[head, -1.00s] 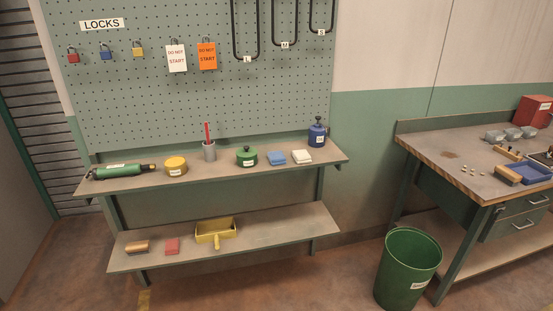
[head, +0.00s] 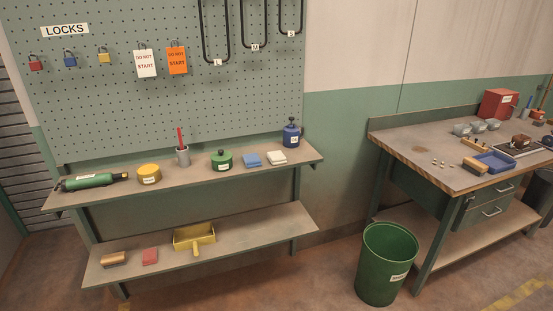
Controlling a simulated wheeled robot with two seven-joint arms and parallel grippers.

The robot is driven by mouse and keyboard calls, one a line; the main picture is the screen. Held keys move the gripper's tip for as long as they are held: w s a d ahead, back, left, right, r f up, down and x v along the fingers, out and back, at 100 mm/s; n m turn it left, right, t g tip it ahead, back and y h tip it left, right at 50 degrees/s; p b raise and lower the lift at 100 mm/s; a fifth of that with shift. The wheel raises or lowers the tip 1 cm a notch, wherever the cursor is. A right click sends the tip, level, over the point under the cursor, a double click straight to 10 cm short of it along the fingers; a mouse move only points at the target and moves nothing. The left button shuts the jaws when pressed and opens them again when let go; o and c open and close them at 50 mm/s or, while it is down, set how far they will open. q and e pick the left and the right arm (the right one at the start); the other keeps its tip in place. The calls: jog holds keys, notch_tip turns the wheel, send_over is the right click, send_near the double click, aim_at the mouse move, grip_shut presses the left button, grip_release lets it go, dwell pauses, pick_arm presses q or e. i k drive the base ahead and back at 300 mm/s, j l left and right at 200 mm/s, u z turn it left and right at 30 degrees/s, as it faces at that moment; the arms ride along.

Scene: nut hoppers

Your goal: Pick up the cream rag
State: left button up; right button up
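The cream rag (head: 277,157) lies folded on the upper shelf (head: 225,173) below the pegboard, toward the shelf's right end. A folded blue rag (head: 251,159) lies just left of it. A blue can with a spout (head: 291,133) stands behind it and to the right. Neither of my grippers shows in the head view.
A yellow dustpan (head: 194,238) sits below. A green bin (head: 386,264) and a workbench (head: 420,152) stand right. Floor ahead is clear.

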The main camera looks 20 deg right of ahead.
aim_at(276, 158)
jog(key=z, duration=0.5)
jog(key=i+j+z, duration=0.2)
jog(key=z, duration=0.2)
jog(key=i+j+z, duration=0.1)
jog(key=j+z, duration=1.2)
jog(key=i+j, duration=0.05)
